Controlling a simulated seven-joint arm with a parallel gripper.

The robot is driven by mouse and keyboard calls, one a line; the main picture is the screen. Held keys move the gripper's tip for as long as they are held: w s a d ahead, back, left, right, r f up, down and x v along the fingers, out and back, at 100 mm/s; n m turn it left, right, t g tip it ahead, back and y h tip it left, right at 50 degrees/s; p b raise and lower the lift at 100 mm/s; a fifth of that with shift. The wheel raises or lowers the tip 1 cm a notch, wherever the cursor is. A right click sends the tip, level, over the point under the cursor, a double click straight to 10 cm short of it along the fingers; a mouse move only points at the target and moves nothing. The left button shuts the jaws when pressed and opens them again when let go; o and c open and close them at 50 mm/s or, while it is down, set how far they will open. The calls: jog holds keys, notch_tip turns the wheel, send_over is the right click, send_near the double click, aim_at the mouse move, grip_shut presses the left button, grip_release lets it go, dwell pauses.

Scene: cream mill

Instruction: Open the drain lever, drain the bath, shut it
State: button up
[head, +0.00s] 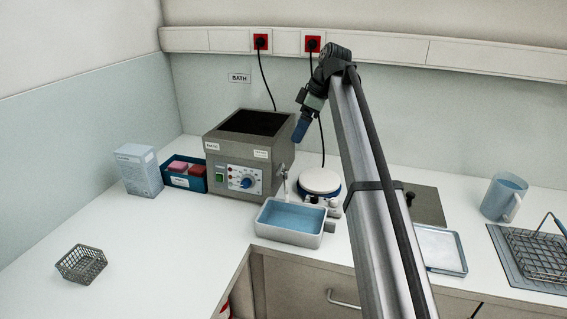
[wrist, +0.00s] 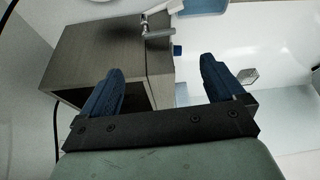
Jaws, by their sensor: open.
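The grey bath (head: 218,148), a box with a dark open top and a dial panel, stands at the back under a BATH sign. Its side also fills the left of the wrist view (wrist: 95,50). A pale drain lever (head: 286,181) shows at the bath's front right corner; in the wrist view a pale handle (wrist: 163,9) sits by a metal spout (wrist: 158,33). A pale blue tray (head: 290,218) stands below it. My gripper (head: 301,128) is open and empty, beside the bath's right side. Its blue fingers are apart in the wrist view (wrist: 163,85); the lever lies beyond them.
A round white-topped device (head: 320,181) stands right of the bath. A blue rack (head: 184,178) and a white box (head: 139,170) stand left. A wire basket (head: 82,263) is at front left. A jug (head: 504,197) stands far right. The left counter is mostly clear.

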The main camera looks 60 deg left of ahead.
aim_at(280, 168)
jog(key=x, duration=1.3)
jog(key=shift+s+a+f, duration=0.1)
jog(key=shift+a+f, duration=0.05)
jog(key=shift+f, duration=0.1)
jog(key=shift+c, duration=0.4)
jog(key=c, duration=1)
jog(key=shift+o, duration=0.2)
jog(key=shift+s+m+y, duration=0.15)
jog(key=shift+m+y, duration=0.15)
jog(key=shift+m, duration=0.3)
jog(key=o, duration=1)
jog(key=shift+o, duration=0.2)
